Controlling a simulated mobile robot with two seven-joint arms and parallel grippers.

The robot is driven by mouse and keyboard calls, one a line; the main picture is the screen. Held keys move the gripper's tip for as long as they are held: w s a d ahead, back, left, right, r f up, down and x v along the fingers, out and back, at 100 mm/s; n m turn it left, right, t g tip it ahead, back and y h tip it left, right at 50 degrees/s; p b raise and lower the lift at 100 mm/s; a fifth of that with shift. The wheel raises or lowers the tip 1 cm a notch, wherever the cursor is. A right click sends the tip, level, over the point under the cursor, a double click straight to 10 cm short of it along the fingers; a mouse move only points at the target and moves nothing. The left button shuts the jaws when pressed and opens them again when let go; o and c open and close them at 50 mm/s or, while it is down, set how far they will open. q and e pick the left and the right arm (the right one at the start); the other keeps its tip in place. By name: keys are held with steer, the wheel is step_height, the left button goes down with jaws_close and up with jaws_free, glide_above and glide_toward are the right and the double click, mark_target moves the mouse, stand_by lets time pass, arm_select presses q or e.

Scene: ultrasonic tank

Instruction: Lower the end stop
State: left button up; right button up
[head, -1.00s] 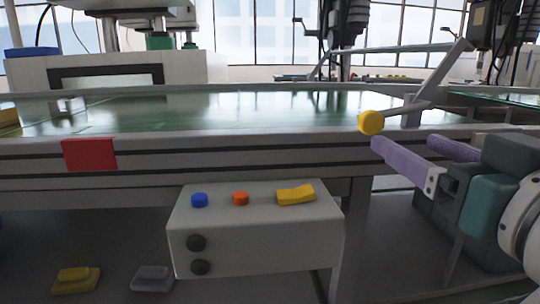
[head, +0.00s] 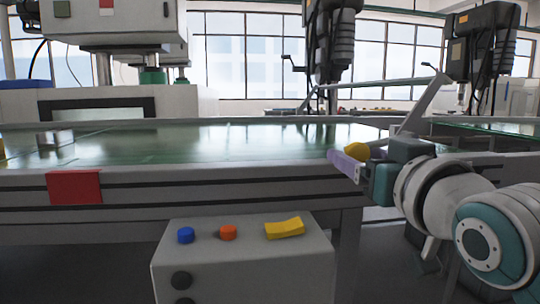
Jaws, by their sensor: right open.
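The end stop (head: 424,104) is a grey lever frame at the right part of the conveyor, its arm slanting up to the right, with a long thin bar reaching left from its upper end. Its yellow knob (head: 357,150) sits low at the near side of the conveyor. My right gripper (head: 347,159) is open, with its purple fingers at the knob. The near finger covers the knob's lower part, and the far finger is mostly hidden. I cannot tell whether the fingers touch the knob. My left gripper is not in view.
The conveyor (head: 250,187) runs across the view with a red plate (head: 74,187) on its near side. A grey control box (head: 240,262) with blue, red and yellow controls stands in front. Machine heads (head: 334,45) rise behind. The green belt surface left of the knob is clear.

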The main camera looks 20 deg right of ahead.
jaws_close()
stand_by(0.5)
stand_by(0.8)
